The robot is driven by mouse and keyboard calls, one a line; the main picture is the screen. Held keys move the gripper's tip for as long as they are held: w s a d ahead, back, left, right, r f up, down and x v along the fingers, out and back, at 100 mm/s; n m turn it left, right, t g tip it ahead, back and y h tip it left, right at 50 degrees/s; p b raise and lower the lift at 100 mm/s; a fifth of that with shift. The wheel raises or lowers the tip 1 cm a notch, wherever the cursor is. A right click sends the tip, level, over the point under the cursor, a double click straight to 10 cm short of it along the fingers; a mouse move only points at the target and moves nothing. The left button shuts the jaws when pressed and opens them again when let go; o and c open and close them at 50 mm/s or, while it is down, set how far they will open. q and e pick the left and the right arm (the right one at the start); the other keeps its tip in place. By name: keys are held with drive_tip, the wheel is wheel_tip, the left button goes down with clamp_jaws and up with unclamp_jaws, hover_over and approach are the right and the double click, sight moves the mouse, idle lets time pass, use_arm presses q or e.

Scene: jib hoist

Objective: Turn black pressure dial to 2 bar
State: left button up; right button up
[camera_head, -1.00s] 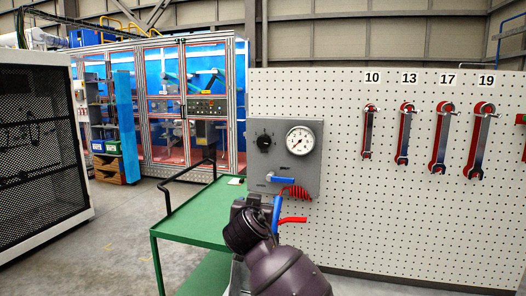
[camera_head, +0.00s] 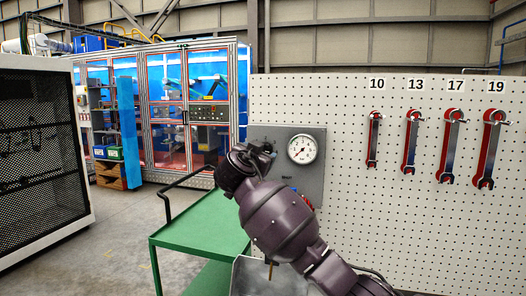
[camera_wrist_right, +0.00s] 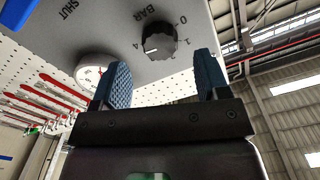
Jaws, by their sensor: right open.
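The black pressure dial (camera_wrist_right: 160,40) is on the grey panel (camera_wrist_right: 110,30) in the right wrist view, beside the word BAR and a number scale. A small white mark shows on its lower-left side, towards the 4; its exact reading is unclear. My right gripper (camera_wrist_right: 162,82) is open and empty, its two blue pads below the dial in the picture and apart from it. In the head view my right gripper (camera_head: 262,150) is in front of the panel's left part and hides the dial. The round white gauge (camera_head: 302,149) shows right of it. My left gripper is not in view.
A green cart (camera_head: 205,225) with a black handle stands below and left of the panel. Several wrenches (camera_head: 450,145) hang on the white pegboard (camera_head: 360,220) to the right. A dark mesh enclosure (camera_head: 40,130) stands at the left, with open floor between.

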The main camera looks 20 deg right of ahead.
sight(265, 150)
drive_tip(key=shift+x, duration=2)
drive_tip(key=c, duration=0.9)
